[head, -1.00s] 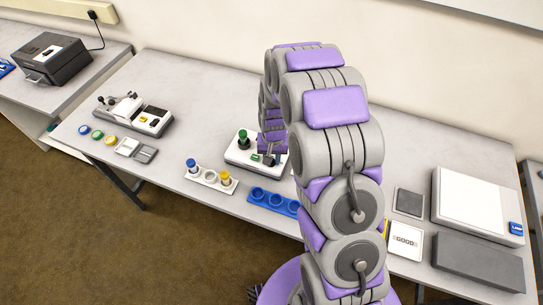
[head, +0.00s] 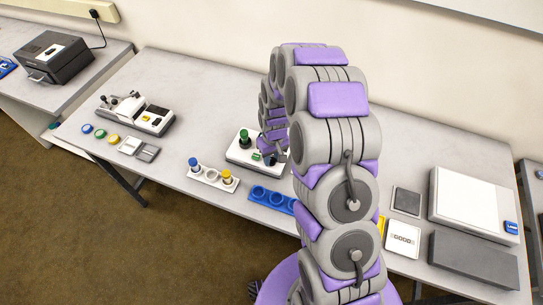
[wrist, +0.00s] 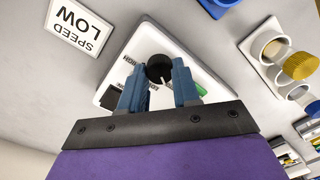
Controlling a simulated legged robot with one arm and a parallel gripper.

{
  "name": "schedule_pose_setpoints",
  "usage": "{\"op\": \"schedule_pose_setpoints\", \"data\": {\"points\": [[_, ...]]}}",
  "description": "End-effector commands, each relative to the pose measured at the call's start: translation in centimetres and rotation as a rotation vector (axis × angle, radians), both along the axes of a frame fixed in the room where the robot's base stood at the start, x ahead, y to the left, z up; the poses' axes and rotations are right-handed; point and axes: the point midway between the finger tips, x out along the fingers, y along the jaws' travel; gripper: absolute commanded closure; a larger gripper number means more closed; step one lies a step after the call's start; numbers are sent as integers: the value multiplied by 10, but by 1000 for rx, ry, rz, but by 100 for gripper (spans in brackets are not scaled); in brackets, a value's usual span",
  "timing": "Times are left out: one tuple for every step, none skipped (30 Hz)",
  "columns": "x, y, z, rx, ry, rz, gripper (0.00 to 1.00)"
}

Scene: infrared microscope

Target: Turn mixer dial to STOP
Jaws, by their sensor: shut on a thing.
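The mixer is a white box (head: 236,154) near the middle of the table, with a green-capped vial (head: 244,135) on it. In the wrist view its white top (wrist: 115,88) carries a round black dial (wrist: 159,67) with a white pointer line towards the bottom of the picture. My gripper (wrist: 159,80) is shut on the dial, one blue finger on each side. In the head view my gripper (head: 270,158) is over the mixer's right part, and my arm hides the dial.
A white rack (head: 211,178) with blue- and yellow-capped vials and a blue holder (head: 272,198) stand in front of the mixer. A "SPEED LOW" card (wrist: 77,24) lies beside it. A microscope-like device (head: 136,114) stands left. Bare table lies between that device and the mixer.

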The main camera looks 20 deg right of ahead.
Motion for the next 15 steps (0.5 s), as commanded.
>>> {"op": "schedule_pose_setpoints", "data": {"points": [[-2, 0, -1, 0, 7, 1, 99], [-2, 0, -1, 0, 7, 1, 99], [-2, 0, -1, 0, 7, 1, 99], [-2, 0, -1, 0, 7, 1, 99], [-2, 0, -1, 0, 7, 1, 99], [-2, 0, -1, 0, 7, 0, 99], [-2, 0, -1, 0, 7, 0, 99], [-2, 0, -1, 0, 7, 0, 99], [-2, 0, -1, 0, 7, 0, 99], [-2, 0, -1, 0, 7, 0, 66], [-2, 0, -1, 1, 6, 0, 63], [-2, 0, -1, 1, 6, 0, 59], [-2, 0, -1, 0, 5, 0, 57], [-1, 0, -1, 0, 5, 0, 54], [-1, 0, -1, 0, 4, 0, 50]]}}
